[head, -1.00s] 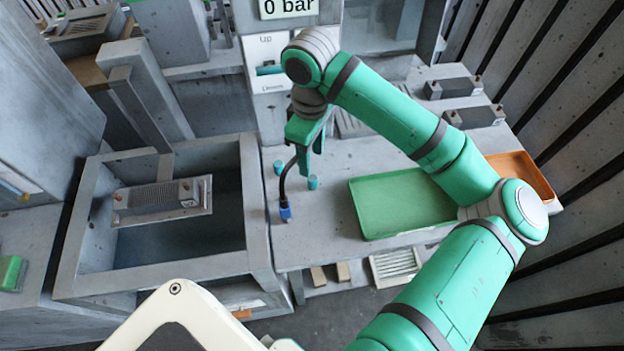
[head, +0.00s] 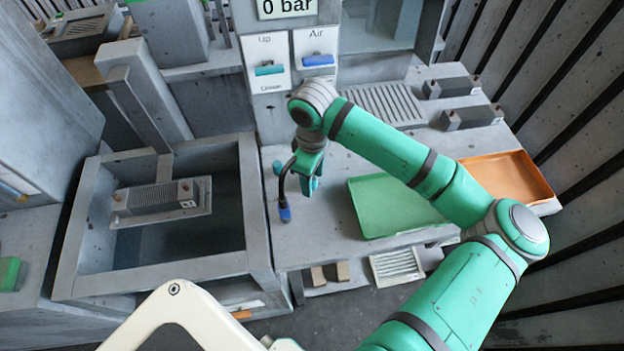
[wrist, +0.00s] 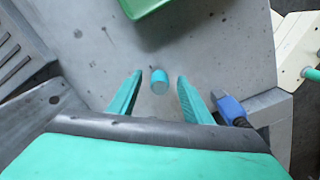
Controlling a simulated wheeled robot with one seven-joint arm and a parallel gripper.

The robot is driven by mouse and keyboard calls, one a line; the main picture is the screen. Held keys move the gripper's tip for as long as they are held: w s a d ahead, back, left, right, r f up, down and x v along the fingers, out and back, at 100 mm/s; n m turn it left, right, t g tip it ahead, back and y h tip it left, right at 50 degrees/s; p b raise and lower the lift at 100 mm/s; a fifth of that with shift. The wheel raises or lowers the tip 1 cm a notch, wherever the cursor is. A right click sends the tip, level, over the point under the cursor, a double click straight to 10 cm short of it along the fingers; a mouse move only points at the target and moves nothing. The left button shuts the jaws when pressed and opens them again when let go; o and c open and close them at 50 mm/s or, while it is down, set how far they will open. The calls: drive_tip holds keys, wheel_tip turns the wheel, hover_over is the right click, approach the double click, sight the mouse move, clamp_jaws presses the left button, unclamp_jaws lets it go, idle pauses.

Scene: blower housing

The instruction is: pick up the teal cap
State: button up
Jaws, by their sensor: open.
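The teal cap (wrist: 159,81) is a small cylinder on the grey bench top. In the wrist view it shows between the tips of my open gripper (wrist: 159,86), with clear bench on both sides of it. In the head view my gripper (head: 306,186) is low over the bench, just left of the green tray. The cap there is largely covered by the fingers and hard to tell from them. Another small teal piece (head: 278,168) sits to the left, by the black hose.
A black hose with a blue end (head: 285,214) stands left of my gripper; the blue end (wrist: 230,108) is close outside the right finger in the wrist view. A green tray (head: 372,232) and an orange tray (head: 545,186) lie to the right. An open basin (head: 258,215) is at left.

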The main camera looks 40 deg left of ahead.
drive_tip(key=c, duration=1.1)
drive_tip(key=shift+c, duration=0.2)
drive_tip(key=shift+r, duration=0.15)
drive_tip(key=shift+r, duration=0.65)
drive_tip(key=s+a+r, duration=0.2)
drive_tip(key=s+r, duration=0.9)
drive_tip(key=s, duration=0.2)
drive_tip(key=shift+s+a+r, duration=0.25)
drive_tip(key=shift+s+a, duration=0.05)
drive_tip(key=shift+s, duration=0.1)
drive_tip(key=shift+w, duration=0.1)
